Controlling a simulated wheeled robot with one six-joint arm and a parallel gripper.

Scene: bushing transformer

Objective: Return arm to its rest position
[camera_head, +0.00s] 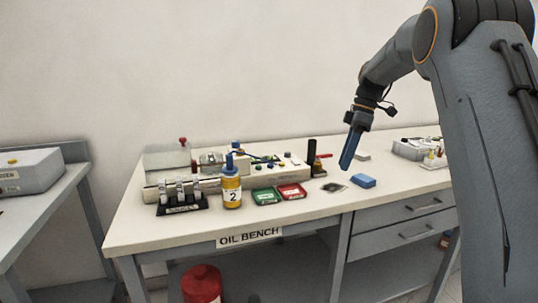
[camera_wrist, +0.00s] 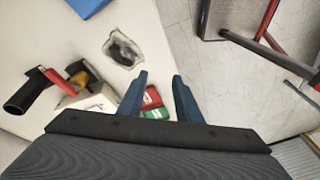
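My arm reaches in from the right in the head view, bent over the bench. My gripper (camera_head: 349,150) hangs tilted downward above the right half of the bench, with nothing under its tips but air and bench top. In the wrist view my gripper (camera_wrist: 160,82) shows two blue fingers spread apart, with an empty gap between them. The fingers touch nothing that I can see. The oil bench (camera_head: 130,232) lies below, and its edge and the floor also show in the wrist view.
Near my gripper lie a blue block (camera_head: 363,181), a dark patch (camera_head: 333,187) and a black cylinder (camera_head: 311,152). Red (camera_head: 291,191) and green (camera_head: 265,196) trays and a yellow bottle (camera_head: 231,188) stand further left. A grey box (camera_head: 410,149) stands right. The air above the bench is clear.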

